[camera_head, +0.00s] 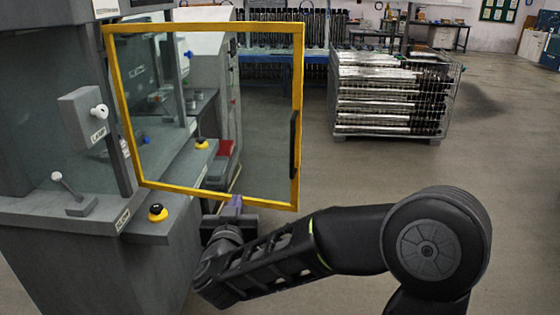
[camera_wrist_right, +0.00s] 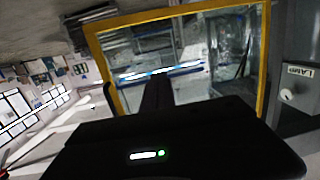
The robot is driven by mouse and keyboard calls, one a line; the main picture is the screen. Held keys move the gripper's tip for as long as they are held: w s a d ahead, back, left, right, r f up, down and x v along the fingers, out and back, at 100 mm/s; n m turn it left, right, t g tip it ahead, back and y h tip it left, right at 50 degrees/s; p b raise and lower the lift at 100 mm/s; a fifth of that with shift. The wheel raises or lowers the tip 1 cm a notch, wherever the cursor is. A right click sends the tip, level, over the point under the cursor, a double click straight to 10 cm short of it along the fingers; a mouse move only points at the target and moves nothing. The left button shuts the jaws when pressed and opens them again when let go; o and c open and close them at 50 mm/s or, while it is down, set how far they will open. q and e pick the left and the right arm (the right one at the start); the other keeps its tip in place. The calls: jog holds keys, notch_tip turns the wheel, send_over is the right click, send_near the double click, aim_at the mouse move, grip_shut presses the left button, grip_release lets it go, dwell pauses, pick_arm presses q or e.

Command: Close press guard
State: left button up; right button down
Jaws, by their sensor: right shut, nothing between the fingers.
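The press guard (camera_head: 301,130) is a yellow-framed clear panel with a dark vertical handle (camera_head: 293,145) on its right side. It stands swung open, its left edge at the grey press (camera_head: 60,235). My right gripper (camera_head: 234,203) is shut and empty at the guard's lower edge, overlapping the frame in the head view; I cannot tell whether it touches. In the right wrist view the guard's yellow frame (camera_wrist_right: 263,60) rises beyond the dark body of my right gripper (camera_wrist_right: 157,95). My left gripper is not in view.
A grey lamp box (camera_head: 82,118) with a white knob, a lever (camera_head: 68,190) and a yellow-and-black button (camera_head: 157,212) are on the press. A wire cage of metal tubes (camera_head: 385,95) stands behind at the right. The floor (camera_head: 365,175) between is clear.

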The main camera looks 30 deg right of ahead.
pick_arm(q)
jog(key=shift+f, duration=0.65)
pick_arm(e)
jog(key=s+d+r+m+g+h, duration=0.1)
jog(key=s+d+r+m+h, duration=0.2)
jog(key=r, duration=0.5)
jog(key=shift+s+d+r+g+h, duration=0.15)
jog(key=shift+s+d+g+h, duration=0.4)
jog(key=shift+s, duration=0.65)
jog(key=shift+d, duration=0.15)
pick_arm(q)
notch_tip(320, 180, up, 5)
jog(key=p, duration=0.5)
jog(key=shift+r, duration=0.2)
pick_arm(e)
send_near(283, 143)
jog(key=x, duration=0.7)
